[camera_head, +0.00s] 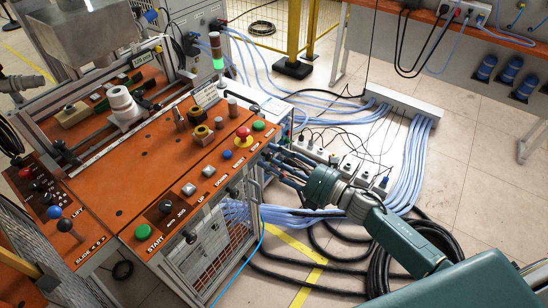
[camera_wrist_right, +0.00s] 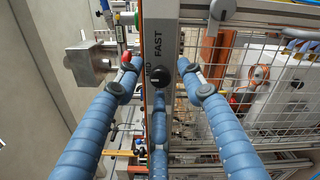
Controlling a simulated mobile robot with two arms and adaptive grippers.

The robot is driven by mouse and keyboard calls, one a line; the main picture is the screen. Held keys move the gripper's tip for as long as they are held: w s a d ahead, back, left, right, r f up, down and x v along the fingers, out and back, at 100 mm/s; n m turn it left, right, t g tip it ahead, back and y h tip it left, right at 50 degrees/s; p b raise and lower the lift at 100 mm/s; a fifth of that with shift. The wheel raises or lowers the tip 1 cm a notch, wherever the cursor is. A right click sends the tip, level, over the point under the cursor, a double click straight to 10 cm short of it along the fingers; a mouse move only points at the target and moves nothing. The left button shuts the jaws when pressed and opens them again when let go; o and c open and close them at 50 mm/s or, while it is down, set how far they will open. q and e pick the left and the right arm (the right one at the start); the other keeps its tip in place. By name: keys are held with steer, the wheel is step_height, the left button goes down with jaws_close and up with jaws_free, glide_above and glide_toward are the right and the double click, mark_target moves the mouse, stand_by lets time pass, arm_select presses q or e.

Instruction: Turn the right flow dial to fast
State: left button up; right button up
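In the right wrist view a black round dial (camera_wrist_right: 158,75) sits on a grey strip, with the word FAST printed beside it. Its pointer direction is too small to tell. My right gripper (camera_wrist_right: 160,72) has its blue padded fingers spread, two on either side of the dial and one below it in the picture. The fingers look apart from the dial, with nothing between them. In the head view my right gripper (camera_head: 275,163) is at the right end of the orange console's front side. It hides part of that side there. My left gripper is not in view.
The orange console (camera_head: 110,185) carries a green start button (camera_head: 143,231), a red mushroom button (camera_head: 243,137) and other buttons. A wire mesh panel (camera_wrist_right: 290,85) stands at right in the wrist view. Blue hoses cover the floor behind the gripper.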

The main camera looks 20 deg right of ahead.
steer(key=shift+f, duration=0.1)
steer(key=c, duration=0.8)
jaws_close()
steer(key=shift+m, duration=0.5)
steer(key=shift+m+p, duration=0.45)
steer(key=shift+m, duration=0.55)
steer(key=m+p, duration=0.1)
steer(key=m, duration=0.2)
steer(key=shift+m, duration=0.3)
steer(key=m+p, duration=0.1)
steer(key=m, duration=0.4)
steer(key=shift+m, duration=0.4)
